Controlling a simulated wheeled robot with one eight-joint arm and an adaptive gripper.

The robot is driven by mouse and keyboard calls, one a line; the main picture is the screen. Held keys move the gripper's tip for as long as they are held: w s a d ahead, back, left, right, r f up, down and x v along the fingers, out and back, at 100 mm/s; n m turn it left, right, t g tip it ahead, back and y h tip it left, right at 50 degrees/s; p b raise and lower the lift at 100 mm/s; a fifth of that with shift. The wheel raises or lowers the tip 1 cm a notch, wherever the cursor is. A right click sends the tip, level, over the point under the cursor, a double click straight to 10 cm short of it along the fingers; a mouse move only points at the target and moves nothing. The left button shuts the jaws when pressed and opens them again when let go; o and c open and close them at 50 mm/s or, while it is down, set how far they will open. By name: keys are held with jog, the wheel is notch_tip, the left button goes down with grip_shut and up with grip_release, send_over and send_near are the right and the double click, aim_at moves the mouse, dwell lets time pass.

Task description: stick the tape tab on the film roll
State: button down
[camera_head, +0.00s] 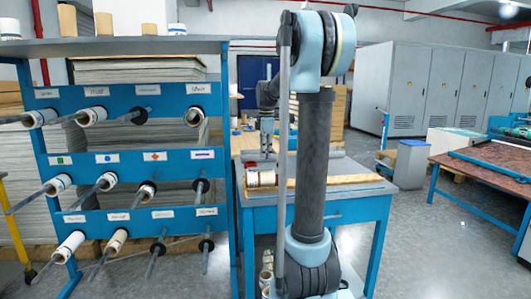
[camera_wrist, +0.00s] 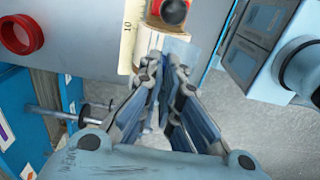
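The film roll (camera_head: 262,178) lies on the blue-legged table in the head view. A pale cylinder beyond my fingertips in the wrist view (camera_wrist: 149,42) appears to be the same roll. My gripper (camera_head: 267,150) points down above the table, near the roll. In the wrist view my gripper's fingertips (camera_wrist: 165,66) are close together, with a narrow gap between them. A pale bluish, see-through piece (camera_wrist: 181,48), perhaps the tape tab, shows just past the right fingertip beside the roll. I cannot tell whether the fingers grip it.
A strip marked 10 (camera_wrist: 130,40) and a black knob on a red base (camera_wrist: 173,11) are close to the roll. A red ring (camera_wrist: 22,34) lies left on the grey tabletop. A blue rack (camera_head: 140,101) with several rolls on rods stands left of the table (camera_head: 345,209).

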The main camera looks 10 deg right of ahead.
jog(key=shift+f, duration=1.8)
jog(key=shift+f, duration=0.3)
jog(key=c, duration=1.7)
grip_release()
